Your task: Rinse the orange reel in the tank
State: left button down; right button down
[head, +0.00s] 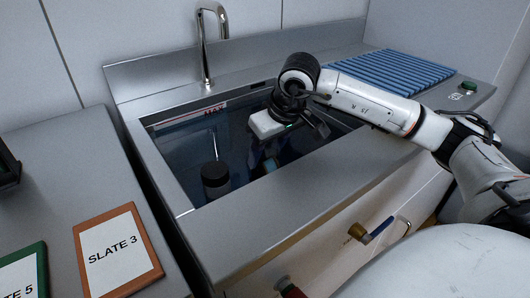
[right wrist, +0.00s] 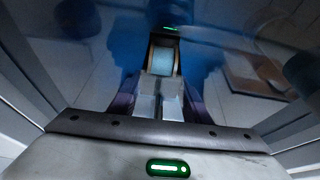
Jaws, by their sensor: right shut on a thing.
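The tank (head: 180,200) is a dark, water-filled basin set in a steel counter. My right gripper (head: 272,150) reaches down into it near its middle; its fingers are hard to make out in the head view. In the right wrist view my right gripper (right wrist: 158,98) is shut on what looks like the reel (right wrist: 162,62), a pale blue-grey winding with dull brownish-orange edges. In the head view a small pale patch shows below the gripper; I cannot tell whether it is the reel or a reflection. My left gripper is out of view.
A black cylinder (head: 215,175) stands in the tank's left part. A tap (head: 207,50) rises behind it. A blue ribbed rack (head: 390,72) and a green button (head: 468,86) are on the right. An orange-framed SLATE 3 card (head: 118,248) lies on the left bench.

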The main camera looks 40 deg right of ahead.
jog(key=shift+a, duration=0.2)
pick_arm(q)
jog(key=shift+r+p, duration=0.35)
jog(key=shift+p, duration=0.05)
pick_arm(e)
jog(key=shift+w+a, duration=0.15)
jog(key=shift+a, duration=0.85)
